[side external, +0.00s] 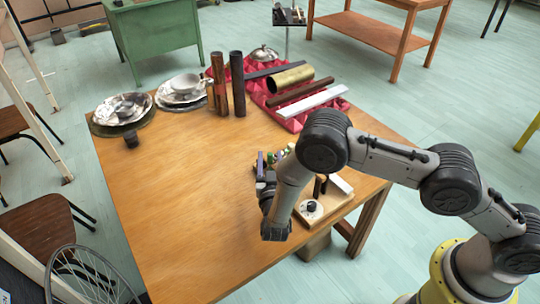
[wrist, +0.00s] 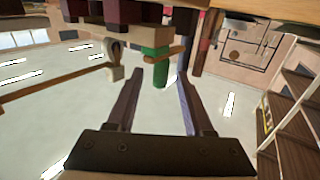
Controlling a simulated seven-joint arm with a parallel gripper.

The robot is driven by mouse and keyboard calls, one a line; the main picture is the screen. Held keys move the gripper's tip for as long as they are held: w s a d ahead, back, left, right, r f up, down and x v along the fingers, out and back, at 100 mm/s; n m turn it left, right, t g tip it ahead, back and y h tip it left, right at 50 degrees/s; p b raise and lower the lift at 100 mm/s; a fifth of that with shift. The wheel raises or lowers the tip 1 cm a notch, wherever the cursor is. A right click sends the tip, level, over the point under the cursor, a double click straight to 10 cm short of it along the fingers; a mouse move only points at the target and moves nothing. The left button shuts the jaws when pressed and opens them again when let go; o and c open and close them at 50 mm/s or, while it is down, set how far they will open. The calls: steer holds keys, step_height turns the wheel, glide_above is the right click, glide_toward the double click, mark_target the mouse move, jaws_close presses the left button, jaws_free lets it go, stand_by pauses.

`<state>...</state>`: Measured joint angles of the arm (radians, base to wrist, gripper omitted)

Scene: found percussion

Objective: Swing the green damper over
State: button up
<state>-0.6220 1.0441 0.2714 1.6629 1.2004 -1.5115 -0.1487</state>
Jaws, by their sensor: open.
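The green damper (wrist: 161,66) is a short green peg in the upper middle of the wrist view, with a thin wooden bar across it beneath a pale wooden block. My gripper (wrist: 160,78) is open, with one finger on each side of the damper's lower end in that view. I cannot tell whether either finger touches it. In the side view, small green pieces (side external: 285,154) show behind my wrist, by a wooden board (side external: 327,208) on the table. My arm hides much of that spot, and I cannot tell which piece is the damper.
The board bears a dark round knob (side external: 312,206) and a white block (side external: 341,183). Dark red blocks (wrist: 128,12) line the wrist view's top edge. Pipes and bars lie on red foam (side external: 293,122) at the table's far side. The table's left middle (side external: 180,200) is clear.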

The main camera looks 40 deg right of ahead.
steer(key=shift+w+d, duration=0.35)
steer(key=shift+w, duration=0.25)
jaws_close()
stand_by(1.1)
